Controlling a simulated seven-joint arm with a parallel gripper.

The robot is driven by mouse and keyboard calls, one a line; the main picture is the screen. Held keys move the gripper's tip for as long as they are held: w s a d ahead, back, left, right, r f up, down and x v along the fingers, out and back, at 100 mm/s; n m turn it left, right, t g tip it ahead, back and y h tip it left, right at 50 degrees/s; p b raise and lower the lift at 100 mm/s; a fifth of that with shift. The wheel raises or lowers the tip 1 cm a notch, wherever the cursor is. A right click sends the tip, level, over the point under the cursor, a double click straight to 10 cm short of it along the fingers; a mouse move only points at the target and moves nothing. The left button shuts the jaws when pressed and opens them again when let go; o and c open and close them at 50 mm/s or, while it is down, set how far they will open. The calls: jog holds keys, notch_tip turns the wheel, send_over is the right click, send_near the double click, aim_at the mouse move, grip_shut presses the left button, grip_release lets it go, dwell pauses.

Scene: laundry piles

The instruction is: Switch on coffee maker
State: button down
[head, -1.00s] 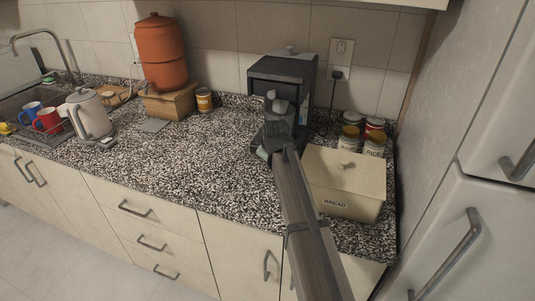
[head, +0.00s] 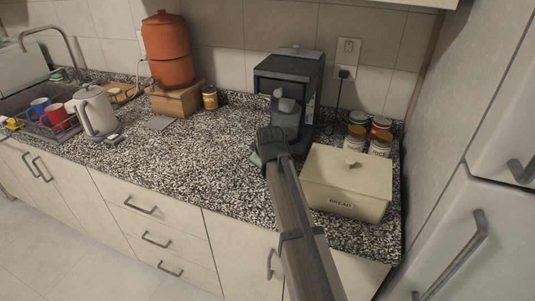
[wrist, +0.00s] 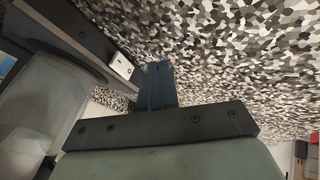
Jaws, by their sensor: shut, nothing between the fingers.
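The coffee maker (head: 289,76) is a dark boxy machine on the speckled counter against the tiled wall. A grey rounded part (head: 286,116) shows at its front. My gripper (head: 262,152) is just in front of the machine, low over the counter, and my arm hides part of the machine's lower front. In the wrist view my gripper's fingers (wrist: 160,85) are together with nothing between them, pointing over the counter. A dark edge (wrist: 80,35) with a small shiny plate (wrist: 121,65) lies beyond them at upper left. I cannot make out a power switch.
A cream bread box (head: 347,180) stands close to the right of my arm, with several tins (head: 380,143) behind it. A socket (head: 346,50) with a plugged cord is on the wall. Left are an orange pot (head: 167,50), a kettle (head: 95,112) and clear counter (head: 200,150).

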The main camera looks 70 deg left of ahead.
jog(key=v, duration=1)
jog(key=shift+w+d, duration=0.35)
jog(key=shift+w, duration=0.15)
jog(key=shift+a+f, duration=0.1)
jog(key=x, duration=1)
jog(key=shift+w, duration=0.1)
jog(key=shift+w+a, duration=0.75)
jog(key=shift+w, duration=0.2)
jog(key=shift+w+a, duration=0.35)
jog(key=shift+w, duration=0.25)
